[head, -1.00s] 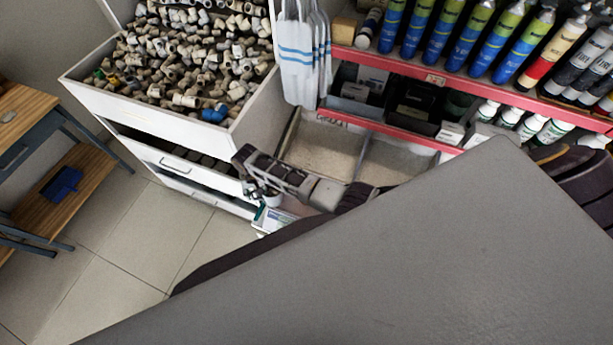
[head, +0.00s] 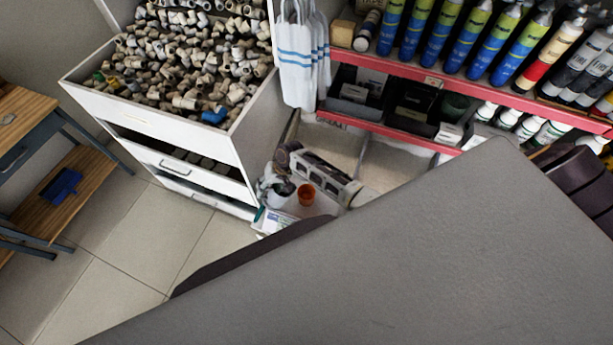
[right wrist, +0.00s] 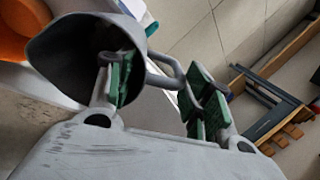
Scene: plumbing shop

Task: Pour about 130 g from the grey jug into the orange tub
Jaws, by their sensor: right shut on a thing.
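The grey jug (right wrist: 78,58) shows large in the right wrist view, with its dark mouth facing partly toward the camera. Its handle (right wrist: 168,72) lies between the green-padded fingers of my right gripper (right wrist: 155,100), which is shut on it. In the head view my right gripper (head: 272,188) is by the jug (head: 281,193), both small and partly merged. Jug contents and any pouring stream cannot be made out. My left gripper is not in view.
A white item with a blue-green panel (head: 274,221) lies below the tub. A white drawer unit full of pipe fittings (head: 185,75) stands left. A red-edged shelf (head: 480,88) with tubes is above right. White bags (head: 298,60) hang between.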

